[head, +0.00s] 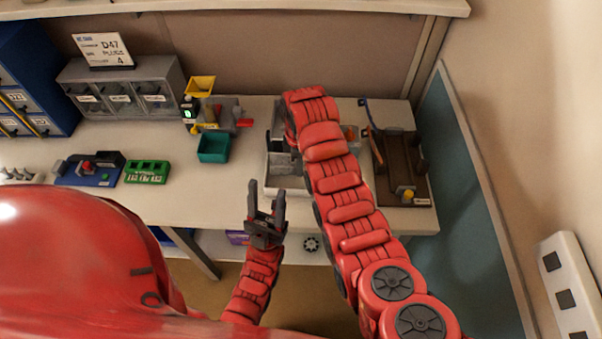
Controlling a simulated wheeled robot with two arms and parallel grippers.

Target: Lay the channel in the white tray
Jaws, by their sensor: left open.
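The white tray (286,185) is on the bench in the middle, partly covered by my right arm. A grey piece (277,128) shows at the tray's back left, beside the end of my right arm. I cannot tell whether it is the channel, or whether it is held. My left gripper (266,198) is open and empty, fingers pointing up in the picture, in front of the tray near the bench's front edge. My right arm reaches over the tray from the lower right.
A brown fixture (400,165) stands right of the tray. Grey drawers (122,92) stand behind.

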